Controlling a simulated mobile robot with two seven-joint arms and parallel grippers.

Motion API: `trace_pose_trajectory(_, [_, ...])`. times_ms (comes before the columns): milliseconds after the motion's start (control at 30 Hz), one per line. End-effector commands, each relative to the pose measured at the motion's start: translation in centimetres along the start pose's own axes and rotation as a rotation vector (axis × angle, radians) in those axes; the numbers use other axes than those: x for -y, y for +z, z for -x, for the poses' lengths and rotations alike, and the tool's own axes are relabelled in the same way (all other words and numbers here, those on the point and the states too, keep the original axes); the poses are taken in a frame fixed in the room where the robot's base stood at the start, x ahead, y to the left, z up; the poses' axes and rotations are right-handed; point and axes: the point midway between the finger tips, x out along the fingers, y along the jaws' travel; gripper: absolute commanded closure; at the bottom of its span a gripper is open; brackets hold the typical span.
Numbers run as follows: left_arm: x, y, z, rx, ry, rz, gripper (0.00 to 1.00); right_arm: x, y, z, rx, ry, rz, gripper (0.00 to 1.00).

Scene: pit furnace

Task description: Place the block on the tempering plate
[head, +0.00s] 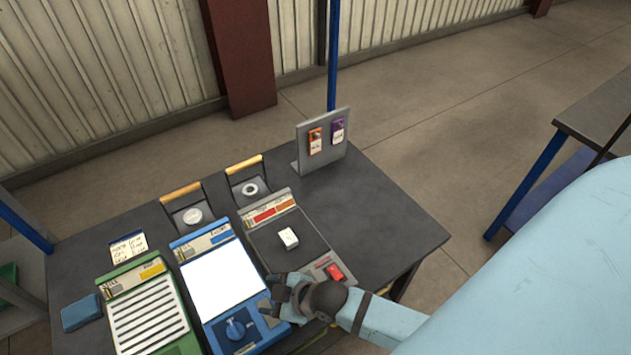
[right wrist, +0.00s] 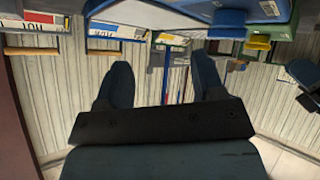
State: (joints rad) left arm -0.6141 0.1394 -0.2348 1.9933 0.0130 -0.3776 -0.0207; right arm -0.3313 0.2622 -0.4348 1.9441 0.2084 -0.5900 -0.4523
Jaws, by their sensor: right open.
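A small white block (head: 289,237) lies on the dark top of a grey-framed unit (head: 268,238) with red and orange labels and a red switch. To its left is a blue-framed unit (head: 205,242) with a bright white plate (head: 222,280) and a blue knob. I cannot read which one is the tempering plate. My right gripper (head: 270,292) is open and empty near the right edge of the blue unit, in front of the block and apart from it. Its two spread fingers also show in the right wrist view (right wrist: 163,82). My left gripper is not in view.
A green slatted unit (head: 148,312) stands at the left, with a blue box (head: 82,312) beside it. Two handled pieces (head: 188,212) (head: 249,186) stand behind the units. An upright panel (head: 323,142) holds orange and purple tags. The table's right side (head: 390,215) is clear.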

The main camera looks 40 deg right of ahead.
Motion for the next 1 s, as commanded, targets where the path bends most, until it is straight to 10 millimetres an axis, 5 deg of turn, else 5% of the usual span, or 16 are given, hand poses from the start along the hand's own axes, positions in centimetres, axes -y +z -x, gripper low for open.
trace_pose_trajectory(200, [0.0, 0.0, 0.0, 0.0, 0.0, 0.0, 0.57, 0.4, 5.4, 4.5, -0.001, 0.175, -0.365, 0.38])
trace_pose_trajectory(400, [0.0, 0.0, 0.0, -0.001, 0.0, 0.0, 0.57, 0.4, 7.3, 6.4, -0.007, 0.239, -0.48, 0.38])
trace_pose_trajectory(767, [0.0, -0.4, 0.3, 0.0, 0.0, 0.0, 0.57, 0.2, 7.0, 6.8, -0.008, 0.242, -0.485, 0.38])
trace_pose_trajectory(1000, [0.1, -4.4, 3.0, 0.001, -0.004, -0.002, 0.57, -1.1, 3.3, 9.7, -0.007, 0.246, -0.485, 0.38])
